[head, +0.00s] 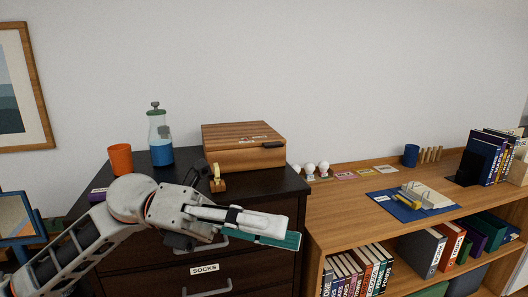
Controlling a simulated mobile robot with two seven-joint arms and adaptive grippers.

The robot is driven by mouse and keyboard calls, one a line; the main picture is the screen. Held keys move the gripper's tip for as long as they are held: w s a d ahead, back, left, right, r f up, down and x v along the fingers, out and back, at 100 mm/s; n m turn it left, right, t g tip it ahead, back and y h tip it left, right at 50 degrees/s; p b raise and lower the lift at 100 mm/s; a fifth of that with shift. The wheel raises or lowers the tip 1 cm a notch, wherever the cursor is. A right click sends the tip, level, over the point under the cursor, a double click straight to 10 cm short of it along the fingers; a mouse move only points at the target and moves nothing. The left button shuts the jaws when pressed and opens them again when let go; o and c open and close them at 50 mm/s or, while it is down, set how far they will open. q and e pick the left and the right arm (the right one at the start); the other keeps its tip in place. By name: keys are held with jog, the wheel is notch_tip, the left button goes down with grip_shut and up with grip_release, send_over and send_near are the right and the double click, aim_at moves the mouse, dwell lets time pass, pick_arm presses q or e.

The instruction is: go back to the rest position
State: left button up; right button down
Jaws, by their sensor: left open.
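My left arm comes in from the lower left, and my left gripper (262,226) is in front of the dark dresser (281,186), pointing right. It is open. A flat teal piece (284,240) shows along the gripper's lower edge and tip; I cannot tell whether it is part of the gripper or a separate thing. The arm hides part of the dresser's front and top. My right gripper is not in view.
On the dresser stand an orange cup (120,158), a bottle with blue liquid (160,140), a wooden box (243,150) and a small yellow-brown object (217,180). A wooden shelf unit (340,210) with books and binders stands to the right. A framed stand (18,218) is at the left.

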pick_arm(q)
jog(key=w+a+f+n+t+h, duration=0.1)
jog(key=w+a+f+n+t, duration=0.2)
jog(key=w+f+n+t, duration=0.65)
jog(key=w+a+f+n+t, duration=0.4)
jog(key=n+t, duration=0.9)
jog(key=n, duration=0.4)
jog(key=w+a+f+n+t+y, duration=0.1)
jog(key=a+f+n+t+y, duration=0.25)
jog(key=f+n+y, duration=0.55)
jog(key=s+a+f+n+g+y, duration=0.2)
jog(key=a+f, duration=0.1)
jog(key=f, duration=0.6)
jog(key=s+a+f+n+g+y, duration=0.1)
jog(key=s+a+f+n, duration=0.15)
jog(key=f, duration=0.65)
jog(key=s+a+f+n+g+y, duration=0.1)
jog(key=s+a+f+n+g, duration=0.1)
jog(key=s+f, duration=0.5)
jog(key=s+a+f+n+g+y, duration=0.2)
jog(key=s+a+f+g, duration=0.1)
jog(key=s+f, duration=0.4)
notch_tip(320, 180, down, 2)
jog(key=shift+a+f+y, duration=0.15)
jog(key=shift+f+y, duration=0.1)
jog(key=shift+y, duration=0.05)
